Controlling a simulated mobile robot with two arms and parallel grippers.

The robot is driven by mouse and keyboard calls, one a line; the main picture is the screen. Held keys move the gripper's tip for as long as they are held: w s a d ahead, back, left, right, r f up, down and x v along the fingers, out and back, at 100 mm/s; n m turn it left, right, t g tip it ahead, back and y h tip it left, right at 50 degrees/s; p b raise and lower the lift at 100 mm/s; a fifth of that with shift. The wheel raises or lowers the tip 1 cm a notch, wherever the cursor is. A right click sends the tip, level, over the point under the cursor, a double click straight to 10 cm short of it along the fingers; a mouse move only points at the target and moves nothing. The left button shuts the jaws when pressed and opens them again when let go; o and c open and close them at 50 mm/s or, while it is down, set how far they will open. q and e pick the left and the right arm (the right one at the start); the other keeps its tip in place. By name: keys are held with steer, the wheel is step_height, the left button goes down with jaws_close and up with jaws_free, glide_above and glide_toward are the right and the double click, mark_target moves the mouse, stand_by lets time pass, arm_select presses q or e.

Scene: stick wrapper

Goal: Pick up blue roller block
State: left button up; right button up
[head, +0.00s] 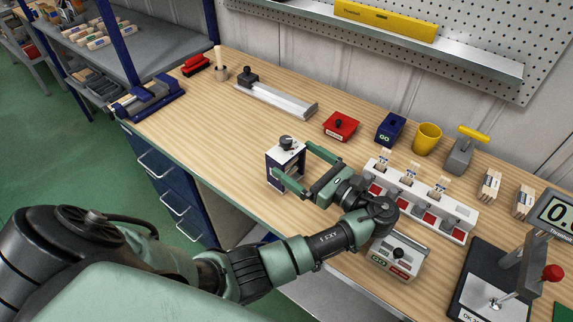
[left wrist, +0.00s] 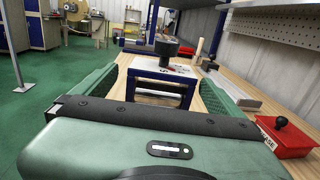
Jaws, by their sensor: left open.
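The roller block (head: 284,153) has a white top, dark blue sides and a black knob. It stands upright on the wooden bench, left of the bench's middle. My left gripper (head: 293,162) is open, its two green fingers reaching toward the block from the right. In the left wrist view the block (left wrist: 160,72) shows ahead, between the two spread fingers (left wrist: 163,78). No grip on it shows; whether a finger touches it I cannot tell. The block's lower right part is partly hidden by the fingers. My right gripper is not in view.
A white station with red pads (head: 455,212) stands right of the gripper, with a grey box (head: 398,258) in front. Bench left of the block is clear.

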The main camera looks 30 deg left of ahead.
mark_target(278, 151)
arm_select(q)
steer(key=shift+f, duration=0.85)
steer(key=shift+w+a, duration=0.15)
steer(key=shift+a, duration=0.2)
steer(key=shift+w+a+p, duration=0.2)
steer(key=shift+a+p, duration=0.1)
steer(key=shift+a, duration=0.2)
steer(key=a, duration=0.1)
steer(key=a+p, duration=0.1)
steer(key=a, duration=0.3)
steer(key=shift+w, duration=0.4)
steer(key=shift+w+a+f+p, duration=0.1)
steer(key=shift+a+p, duration=0.2)
steer(key=shift+a, duration=0.1)
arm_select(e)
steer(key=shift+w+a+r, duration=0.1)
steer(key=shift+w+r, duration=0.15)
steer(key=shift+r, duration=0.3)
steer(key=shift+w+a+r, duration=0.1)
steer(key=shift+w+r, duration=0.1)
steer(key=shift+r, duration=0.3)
arm_select(q)
steer(key=shift+d, duration=0.1)
steer(key=c, duration=2)
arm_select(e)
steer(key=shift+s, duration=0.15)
